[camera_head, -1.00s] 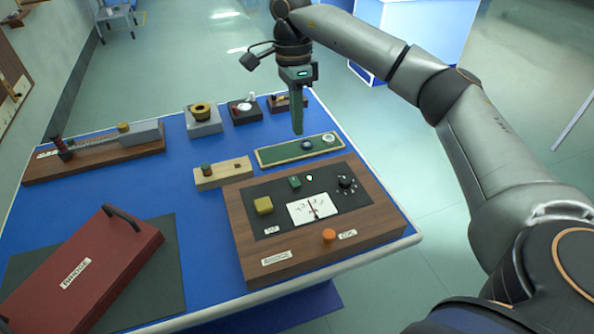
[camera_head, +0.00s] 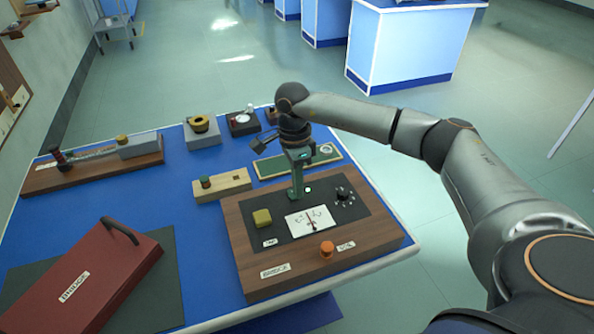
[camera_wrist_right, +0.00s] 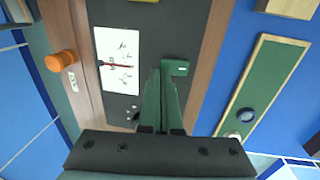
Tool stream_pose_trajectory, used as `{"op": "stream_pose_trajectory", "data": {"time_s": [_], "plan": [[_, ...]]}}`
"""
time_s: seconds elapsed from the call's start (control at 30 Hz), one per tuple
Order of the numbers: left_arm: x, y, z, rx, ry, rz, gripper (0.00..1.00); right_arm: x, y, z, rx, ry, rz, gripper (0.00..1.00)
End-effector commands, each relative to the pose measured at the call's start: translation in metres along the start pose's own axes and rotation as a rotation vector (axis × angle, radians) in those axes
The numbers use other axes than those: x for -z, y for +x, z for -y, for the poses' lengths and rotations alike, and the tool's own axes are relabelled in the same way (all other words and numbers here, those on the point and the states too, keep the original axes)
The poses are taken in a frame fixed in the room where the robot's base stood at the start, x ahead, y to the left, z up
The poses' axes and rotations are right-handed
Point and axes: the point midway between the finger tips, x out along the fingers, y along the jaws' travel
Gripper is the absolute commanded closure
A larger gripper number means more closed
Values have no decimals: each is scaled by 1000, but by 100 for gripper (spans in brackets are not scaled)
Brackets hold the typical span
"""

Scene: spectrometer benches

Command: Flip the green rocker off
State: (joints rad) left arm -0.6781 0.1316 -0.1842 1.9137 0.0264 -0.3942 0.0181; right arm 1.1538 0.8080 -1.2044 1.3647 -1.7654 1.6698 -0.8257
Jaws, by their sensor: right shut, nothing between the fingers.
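The green rocker (camera_wrist_right: 177,68) has a small white mark and sits on the dark panel (camera_wrist_right: 150,38) of a wooden-framed meter box (camera_head: 237,235). My right gripper (camera_head: 297,196) points down at the panel and is shut, with nothing held. In the right wrist view its green fingertips (camera_wrist_right: 160,75) are right beside the rocker; I cannot tell whether they touch it. My left gripper is in neither view.
The panel also carries a yellow block (camera_head: 262,217), a white dial (camera_head: 310,219) and a black knob (camera_head: 343,193). An orange knob (camera_head: 327,249) stands on the front wood. A green strip board (camera_head: 270,167) lies behind. A red case (camera_head: 85,275) is at left.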

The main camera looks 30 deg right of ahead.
Motion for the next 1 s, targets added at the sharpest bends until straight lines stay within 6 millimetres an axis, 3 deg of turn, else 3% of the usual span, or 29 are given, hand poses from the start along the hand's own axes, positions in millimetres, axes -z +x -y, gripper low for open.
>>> {"op": "stream_pose_trajectory", "data": {"time_s": [0.6,1.0], "plan": [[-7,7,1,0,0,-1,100,1,14,2,74,-1,-2,100],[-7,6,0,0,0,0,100,0,10,5,66,1,-3,100]]}}
